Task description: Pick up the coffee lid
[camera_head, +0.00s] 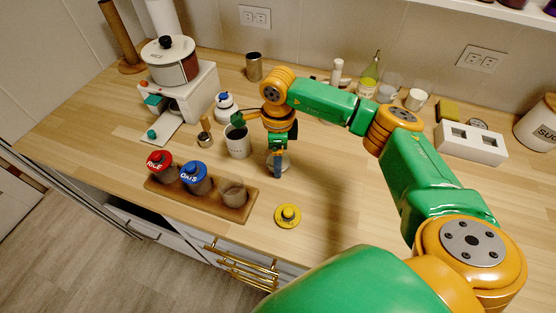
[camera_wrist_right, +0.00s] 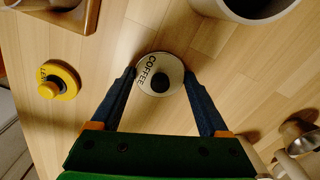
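The coffee lid (camera_wrist_right: 148,82) is a round pale disc with a black knob and the word COFFEE, lying on the wooden counter. In the head view the lid (camera_head: 286,160) is partly hidden by my right gripper (camera_head: 277,166). In the right wrist view the gripper (camera_wrist_right: 160,75) is open, with one blue finger on each side of the lid. The knob sits between the fingers and is not clasped. I cannot tell whether the fingertips touch the rim. My left gripper is not in view.
A wooden tray (camera_head: 211,205) holds a red-lidded jar (camera_head: 160,165), a blue-lidded jar (camera_head: 195,178) and an open glass jar (camera_head: 233,190). A yellow lid (camera_head: 288,216) lies in front.

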